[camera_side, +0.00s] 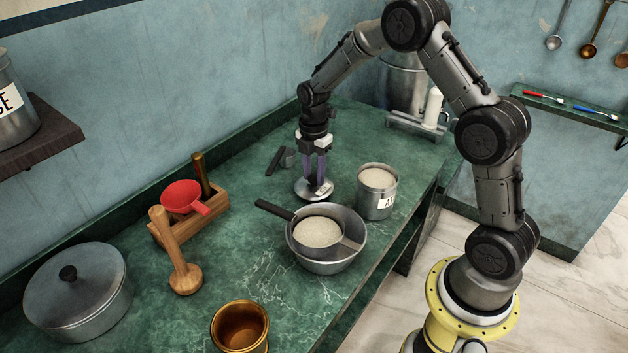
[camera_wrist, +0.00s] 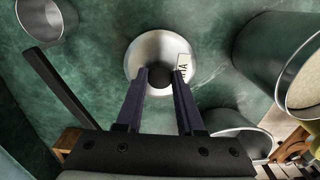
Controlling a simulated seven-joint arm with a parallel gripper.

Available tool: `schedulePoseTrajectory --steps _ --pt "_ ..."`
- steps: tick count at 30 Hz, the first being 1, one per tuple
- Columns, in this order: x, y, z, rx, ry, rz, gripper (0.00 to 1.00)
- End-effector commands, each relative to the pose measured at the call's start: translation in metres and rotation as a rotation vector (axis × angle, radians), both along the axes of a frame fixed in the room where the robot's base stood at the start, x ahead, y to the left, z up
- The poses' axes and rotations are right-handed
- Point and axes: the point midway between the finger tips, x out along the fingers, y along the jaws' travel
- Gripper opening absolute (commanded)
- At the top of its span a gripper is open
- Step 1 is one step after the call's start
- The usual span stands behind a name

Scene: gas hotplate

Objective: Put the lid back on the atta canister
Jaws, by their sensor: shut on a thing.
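The lid (camera_side: 308,194) is a round metal disc with a dark knob and a small white label; it also shows in the wrist view (camera_wrist: 150,48). My gripper (camera_side: 317,183) points down with its fingers closed on the lid's knob, seen in the wrist view (camera_wrist: 160,78). The lid is level, at or just above the counter; I cannot tell if it touches. The atta canister (camera_side: 375,205) stands upright to the right of the lid, open-topped and filled with pale flour. It also shows at the right of the wrist view (camera_wrist: 256,65). Its label is partly visible.
A metal bowl (camera_side: 355,250) holding a dark-handled sieve (camera_side: 345,246) stands in front of the lid and canister. A small metal cup (camera_side: 288,158) with a dark handle lies behind left. A wooden rack (camera_side: 190,222), masher (camera_side: 185,278), brass pot (camera_side: 240,345) and lidded pot (camera_side: 75,315) stand left.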

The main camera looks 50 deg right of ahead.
Motion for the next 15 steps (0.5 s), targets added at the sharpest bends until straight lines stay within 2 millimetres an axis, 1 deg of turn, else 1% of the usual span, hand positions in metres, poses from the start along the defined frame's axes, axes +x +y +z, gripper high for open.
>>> schedulePoseTrajectory --steps 1,3,9,12,15 --pt "0.001 0.0 0.011 -0.002 -0.007 0.0 0.0" --pt "0.002 0.0 0.025 -0.002 -0.007 0.0 0.0" --pt "0.001 0.0 0.061 -0.001 -0.005 0.0 0.0" --pt "0.001 0.0 0.074 -0.001 -0.004 0.003 0.0" --pt "-0.006 0.001 0.078 0.0 0.0 0.022 0.0"
